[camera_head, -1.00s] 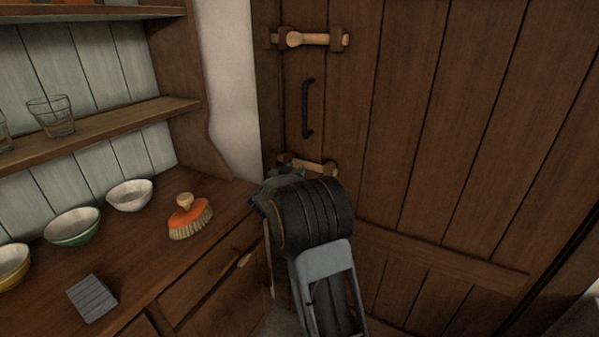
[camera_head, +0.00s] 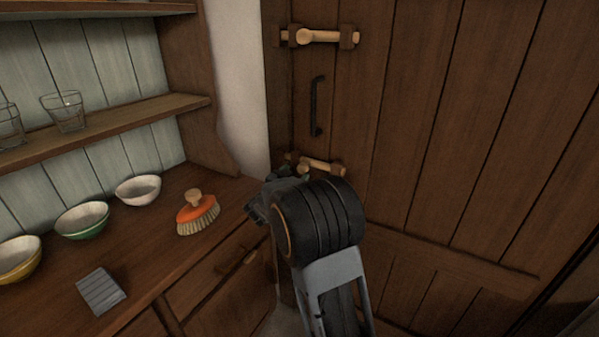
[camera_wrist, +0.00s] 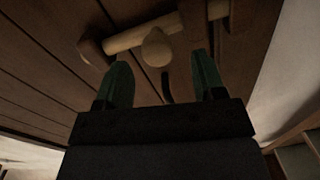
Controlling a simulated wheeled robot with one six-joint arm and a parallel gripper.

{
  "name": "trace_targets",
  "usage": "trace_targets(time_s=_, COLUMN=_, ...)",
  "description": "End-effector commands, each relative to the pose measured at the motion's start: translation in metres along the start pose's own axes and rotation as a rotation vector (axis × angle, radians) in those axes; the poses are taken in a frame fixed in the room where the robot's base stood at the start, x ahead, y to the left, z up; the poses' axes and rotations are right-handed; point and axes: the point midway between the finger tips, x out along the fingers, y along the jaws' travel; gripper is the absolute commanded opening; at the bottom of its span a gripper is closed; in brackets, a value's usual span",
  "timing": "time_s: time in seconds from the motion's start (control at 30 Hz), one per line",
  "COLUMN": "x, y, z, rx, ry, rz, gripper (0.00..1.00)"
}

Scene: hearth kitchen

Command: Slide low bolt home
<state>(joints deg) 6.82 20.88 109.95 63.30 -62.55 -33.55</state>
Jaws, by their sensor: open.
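The low bolt (camera_head: 325,167) is a pale wooden bar in dark wooden brackets, low on the left side of the plank door (camera_head: 420,130). My gripper (camera_head: 290,182) is just below it, and my wrist hides part of that area in the head view. In the wrist view, the low bolt (camera_wrist: 135,36) crosses the top, with its round knob (camera_wrist: 157,48) near the gap between my open green fingers (camera_wrist: 162,75). The knob appears just past the fingertips; I cannot tell whether they touch it. Nothing is held.
An upper bolt (camera_head: 325,36) and a black handle (camera_head: 317,106) are higher on the door. At left, a dresser counter (camera_head: 150,255) holds bowls (camera_head: 82,220), an orange brush (camera_head: 197,213) and a grey block (camera_head: 101,291). Its edge is close to my gripper.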

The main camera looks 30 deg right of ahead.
Motion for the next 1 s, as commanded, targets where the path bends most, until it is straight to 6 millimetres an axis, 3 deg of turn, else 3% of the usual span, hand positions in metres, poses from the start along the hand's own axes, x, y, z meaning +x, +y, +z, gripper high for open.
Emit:
trace_targets(time_s=0.2, x=-0.046, y=-0.001, z=-0.001, rx=0.001, ry=0.000, rz=-0.005, gripper=0.63)
trace_targets(time_s=0.43, x=-0.080, y=-0.001, z=0.000, rx=0.001, ry=-0.001, rz=-0.004, gripper=0.63)
trace_targets(time_s=0.63, x=-0.093, y=0.000, z=0.000, rx=0.001, ry=0.000, rz=-0.002, gripper=0.63)
trace_targets(time_s=1.0, x=-0.094, y=0.000, z=0.000, rx=0.001, ry=0.000, rz=-0.001, gripper=0.63)
